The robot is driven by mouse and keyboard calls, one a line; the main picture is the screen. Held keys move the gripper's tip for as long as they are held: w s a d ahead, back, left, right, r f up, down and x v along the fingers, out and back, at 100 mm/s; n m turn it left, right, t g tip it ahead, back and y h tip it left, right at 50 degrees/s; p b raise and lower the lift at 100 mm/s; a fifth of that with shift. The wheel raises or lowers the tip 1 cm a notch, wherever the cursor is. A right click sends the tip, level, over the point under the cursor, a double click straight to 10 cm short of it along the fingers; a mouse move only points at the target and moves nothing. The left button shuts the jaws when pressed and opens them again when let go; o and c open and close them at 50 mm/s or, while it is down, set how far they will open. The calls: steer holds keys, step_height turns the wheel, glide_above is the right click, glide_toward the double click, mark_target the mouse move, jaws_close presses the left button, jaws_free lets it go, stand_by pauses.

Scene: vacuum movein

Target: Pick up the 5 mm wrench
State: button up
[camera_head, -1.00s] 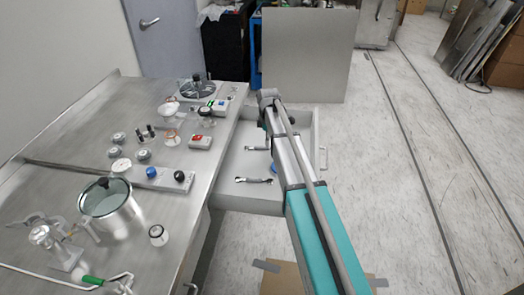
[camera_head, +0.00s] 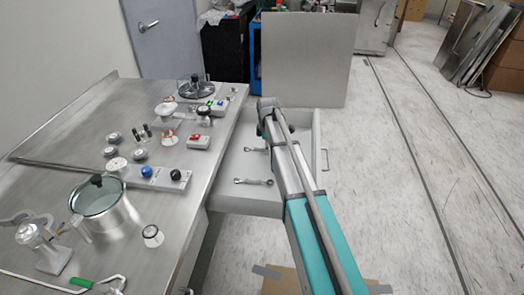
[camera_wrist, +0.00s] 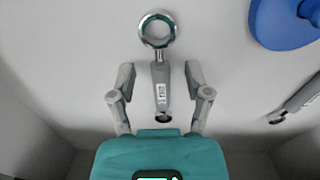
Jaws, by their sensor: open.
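In the wrist view, a grey wrench (camera_wrist: 162,85) with a shiny ring end at the top and a small white label lies on the drawer floor. The label is too small to read, so its size cannot be told. My gripper (camera_wrist: 160,76) is open, with one finger on each side of the wrench's handle and a gap on both sides. A second wrench (camera_wrist: 298,98) is partly seen at the right edge. In the head view, two wrenches show in the open drawer, one nearer (camera_head: 253,181) and one farther (camera_head: 256,149); my arm hides the gripper.
A blue round object (camera_wrist: 287,22) lies at the upper right in the wrist view. The open drawer (camera_head: 316,132) has walls around my gripper. The metal bench (camera_head: 62,128) stands left of it, holding a pot (camera_head: 108,218) and several small parts.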

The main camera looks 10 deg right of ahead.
jaws_close()
stand_by(0.3)
steer(key=shift+r, duration=0.2)
steer(key=shift+r+p, duration=0.75)
steer(key=shift+p, duration=0.2)
steer(key=s+a+r+p, duration=0.1)
steer(key=s+r+p, duration=1)
steer(key=s, duration=0.3)
steer(key=shift+a, duration=0.3)
